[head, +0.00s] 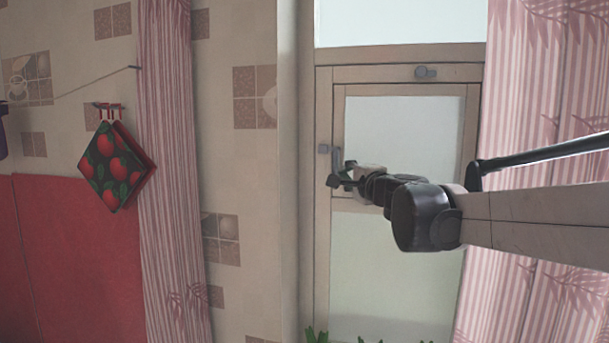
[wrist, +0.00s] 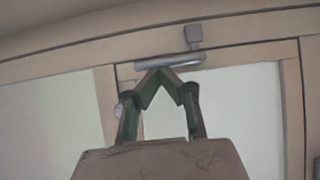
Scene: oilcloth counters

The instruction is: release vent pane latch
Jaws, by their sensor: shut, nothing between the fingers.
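The vent pane (head: 405,120) is a small framed pane in the upper part of the window. Its grey latch is at the left side of the frame, with a square mount (head: 325,148) and a bar (head: 337,160). In the wrist view the latch bar (wrist: 185,60) lies nearly level below its mount (wrist: 194,37). My gripper (head: 335,181) is at the left edge of the vent pane, by the bar. Its green-sided fingers meet at the tips (wrist: 160,70), shut and empty, right at the bar's lower edge. I cannot tell whether they touch it.
Another grey fitting (head: 426,72) is on the frame above the pane. A striped curtain (head: 165,170) hangs left and another (head: 555,90) right of the window. A potholder (head: 115,165) hangs on the tiled wall. Plant tips (head: 317,336) show at the bottom.

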